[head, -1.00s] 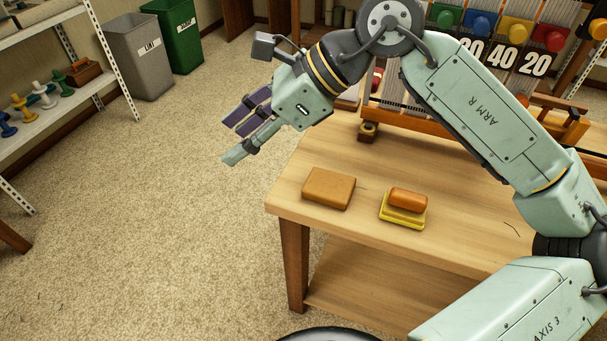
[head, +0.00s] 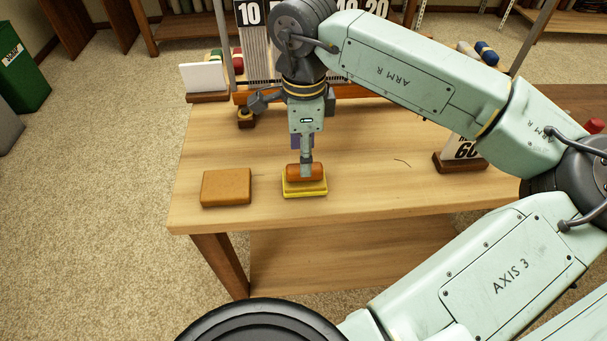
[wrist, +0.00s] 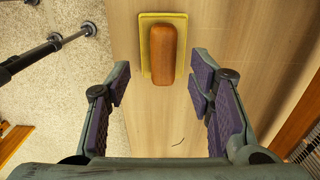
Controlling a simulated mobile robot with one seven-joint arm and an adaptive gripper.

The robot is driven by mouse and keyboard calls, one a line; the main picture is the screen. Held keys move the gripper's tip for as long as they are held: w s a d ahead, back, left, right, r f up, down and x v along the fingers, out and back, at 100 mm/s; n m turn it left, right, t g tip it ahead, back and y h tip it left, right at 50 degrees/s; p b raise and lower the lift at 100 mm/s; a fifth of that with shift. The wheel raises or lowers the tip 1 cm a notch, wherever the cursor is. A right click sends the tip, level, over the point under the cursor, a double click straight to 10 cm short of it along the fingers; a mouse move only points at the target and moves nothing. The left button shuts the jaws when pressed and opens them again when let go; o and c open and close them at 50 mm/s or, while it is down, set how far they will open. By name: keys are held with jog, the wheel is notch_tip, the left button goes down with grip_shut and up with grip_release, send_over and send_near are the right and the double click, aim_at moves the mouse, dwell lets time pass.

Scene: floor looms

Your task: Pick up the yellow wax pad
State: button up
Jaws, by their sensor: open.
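The yellow pad (head: 304,192) lies flat near the front edge of the wooden table (head: 400,190), with a rounded orange-brown block (head: 318,173) on top. In the wrist view the pad (wrist: 144,50) and block (wrist: 163,55) are at the top centre. My gripper (head: 305,165) points down and overlaps the block in the head view; whether it touches is unclear. In the wrist view its two padded fingers (wrist: 160,72) are wide apart, with the block's near end between the tips in the picture. Nothing is held.
A tan block (head: 226,187) lies left of the pad, with bare wood between them. A white card on a stand (head: 204,78) and a small dark wooden piece (head: 246,119) are further back. A stand marked 60 (head: 462,152) is to the right.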

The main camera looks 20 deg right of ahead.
aim_at(294, 186)
jog(key=f, duration=0.1)
jog(key=f+p, duration=0.1)
jog(key=f, duration=0.3)
jog(key=shift+w+a+f, duration=0.1)
jog(key=shift+w+a, duration=0.15)
jog(key=shift+w, duration=0.05)
jog(key=shift+c, duration=0.2)
grip_shut()
